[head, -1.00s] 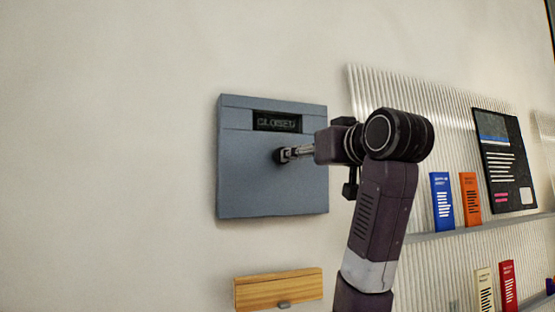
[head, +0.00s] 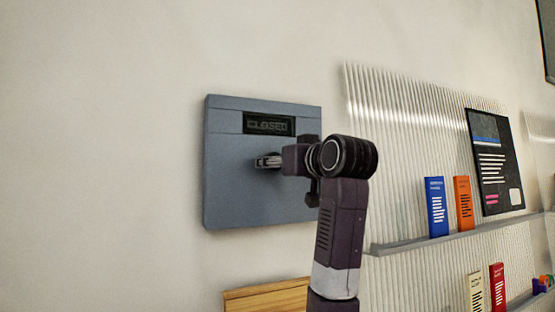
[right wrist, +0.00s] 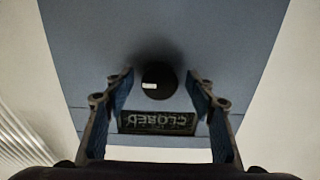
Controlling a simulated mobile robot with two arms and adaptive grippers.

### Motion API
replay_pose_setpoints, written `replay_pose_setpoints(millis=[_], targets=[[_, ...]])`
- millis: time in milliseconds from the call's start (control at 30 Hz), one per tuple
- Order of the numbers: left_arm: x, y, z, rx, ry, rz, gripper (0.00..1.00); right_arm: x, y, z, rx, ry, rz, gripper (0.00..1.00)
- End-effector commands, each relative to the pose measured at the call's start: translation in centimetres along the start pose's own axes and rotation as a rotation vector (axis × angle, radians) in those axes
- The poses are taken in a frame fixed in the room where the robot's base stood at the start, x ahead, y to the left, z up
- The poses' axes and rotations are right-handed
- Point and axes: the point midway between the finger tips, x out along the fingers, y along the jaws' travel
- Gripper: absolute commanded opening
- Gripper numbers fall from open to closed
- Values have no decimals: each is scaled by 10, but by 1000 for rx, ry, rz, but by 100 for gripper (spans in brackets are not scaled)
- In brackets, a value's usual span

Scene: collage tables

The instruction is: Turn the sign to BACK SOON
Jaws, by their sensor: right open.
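The sign is a blue-grey box (head: 235,200) on the wall with a dark display window (head: 269,124) reading CLOSED. The window also shows in the right wrist view (right wrist: 158,123). A round dark knob (right wrist: 160,76) with a white mark sits on the box face, seen in the right wrist view. My right gripper (head: 262,162) is at the box face, below the window. Its fingers are open, one on each side of the knob with gaps visible (right wrist: 158,85). In the head view the gripper covers the knob. My left gripper is not in view.
A wooden block (head: 268,298) is on the wall below the box. To the right is a ribbed panel (head: 400,130) with a shelf (head: 440,234) holding blue and orange booklets and a dark poster (head: 494,165). More booklets stand lower. The wall left of the box is bare.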

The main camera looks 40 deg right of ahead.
Motion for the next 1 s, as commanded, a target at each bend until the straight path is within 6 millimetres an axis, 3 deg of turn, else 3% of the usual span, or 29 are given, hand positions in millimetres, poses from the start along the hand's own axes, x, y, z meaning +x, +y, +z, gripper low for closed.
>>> replay_pose_setpoints(millis=[100,200,600,1000], targets=[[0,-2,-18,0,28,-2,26,0,0,0,0,1,0,51],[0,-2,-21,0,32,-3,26,0,0,0,0,1,0,51],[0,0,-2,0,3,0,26,0,0,0,0,1,0,9],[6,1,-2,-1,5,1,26,0,0,1,96,2,-1,9]])
